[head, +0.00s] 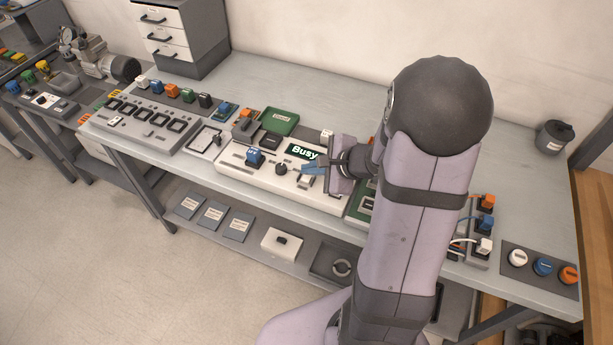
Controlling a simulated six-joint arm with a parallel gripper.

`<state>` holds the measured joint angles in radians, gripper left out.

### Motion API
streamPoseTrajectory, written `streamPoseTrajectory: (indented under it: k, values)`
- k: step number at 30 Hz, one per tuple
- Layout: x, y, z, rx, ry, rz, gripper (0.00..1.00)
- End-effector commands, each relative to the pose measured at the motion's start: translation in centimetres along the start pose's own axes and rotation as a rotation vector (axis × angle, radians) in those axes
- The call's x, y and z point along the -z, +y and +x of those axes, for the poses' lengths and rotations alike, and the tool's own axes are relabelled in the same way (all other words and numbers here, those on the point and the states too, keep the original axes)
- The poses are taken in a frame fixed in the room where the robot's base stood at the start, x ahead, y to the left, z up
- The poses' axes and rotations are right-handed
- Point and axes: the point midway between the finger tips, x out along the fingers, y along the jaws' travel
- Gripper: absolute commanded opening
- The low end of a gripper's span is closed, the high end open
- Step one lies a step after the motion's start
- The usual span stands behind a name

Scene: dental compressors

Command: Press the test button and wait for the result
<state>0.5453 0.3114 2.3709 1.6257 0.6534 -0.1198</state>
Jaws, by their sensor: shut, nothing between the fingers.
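The white test unit (235,174) sits near the front edge of the bench. Its dark display (302,151) reads "Busy". A blue module (255,157) marked with small white letters and a dark round knob (281,169) are on its top. My gripper (312,169) is shut and empty, low over the right part of the unit, just below the display. The test button cannot be made out; my gripper may be covering it. I cannot tell whether the fingertips touch the unit.
A green tray (279,122) lies behind the unit. A grey panel with several dark slots (149,123) is to the left. My arm hides much of the bench to the right. Several coloured connectors and round caps (541,266) are at the far right. The back of the bench is mostly clear.

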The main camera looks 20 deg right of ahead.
Motion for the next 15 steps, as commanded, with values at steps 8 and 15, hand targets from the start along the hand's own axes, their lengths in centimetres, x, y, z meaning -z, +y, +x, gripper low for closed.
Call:
streamPoseTrajectory:
  k: [8,15]
  values:
    - [-1.1,-1.1,-1.5,0.001,0.0,-0.002,0.0]
    - [-2.2,-2.2,-3.0,0.001,0.0,-0.001,0.0]
